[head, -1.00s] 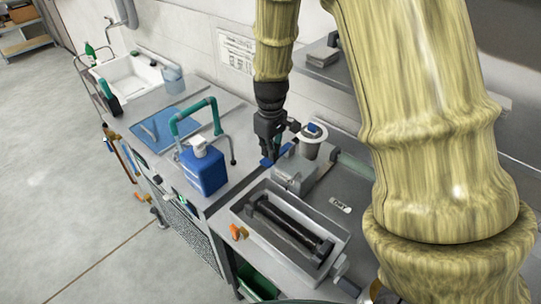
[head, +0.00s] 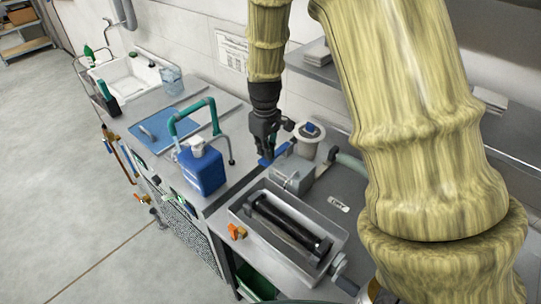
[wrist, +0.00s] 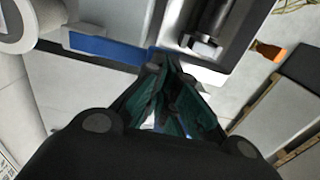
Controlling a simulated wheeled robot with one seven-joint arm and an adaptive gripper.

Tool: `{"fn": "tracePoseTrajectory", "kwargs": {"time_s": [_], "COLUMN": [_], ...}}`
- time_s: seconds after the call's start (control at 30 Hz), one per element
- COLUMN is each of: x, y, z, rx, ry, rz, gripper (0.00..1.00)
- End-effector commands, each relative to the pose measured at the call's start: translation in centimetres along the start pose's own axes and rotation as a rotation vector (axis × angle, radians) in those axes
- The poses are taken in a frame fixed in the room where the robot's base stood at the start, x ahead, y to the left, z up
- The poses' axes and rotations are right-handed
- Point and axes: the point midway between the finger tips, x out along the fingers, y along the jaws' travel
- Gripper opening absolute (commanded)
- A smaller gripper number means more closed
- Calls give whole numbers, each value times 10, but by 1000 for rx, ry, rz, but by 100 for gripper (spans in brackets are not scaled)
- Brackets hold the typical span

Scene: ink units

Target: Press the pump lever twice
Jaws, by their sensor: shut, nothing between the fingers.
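A flat blue bar, which looks like the pump lever (head: 283,150), sticks out beside a grey metal block, likely the pump body (head: 291,180), on the steel counter. In the wrist view the blue lever (wrist: 108,48) runs across the upper left, ending near my fingertips. My gripper (head: 267,156) points down with its fingertips at the lever and partly hides it. In the wrist view my gripper (wrist: 160,62) is shut, with nothing between its fingers. I cannot tell whether it touches the lever.
A steel tray with dark rollers (head: 334,243) is in front. The wall is close behind.

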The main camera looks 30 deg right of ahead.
Motion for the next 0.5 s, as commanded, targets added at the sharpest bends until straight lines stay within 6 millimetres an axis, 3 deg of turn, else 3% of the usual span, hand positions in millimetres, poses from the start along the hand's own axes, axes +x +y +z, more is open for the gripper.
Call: {"fn": "tracePoseTrajectory", "kwargs": {"time_s": [0.5], "x": [15], "y": [1], "z": [1], "rx": [3], "ry": [0], "rz": [-1], "gripper": [0]}}
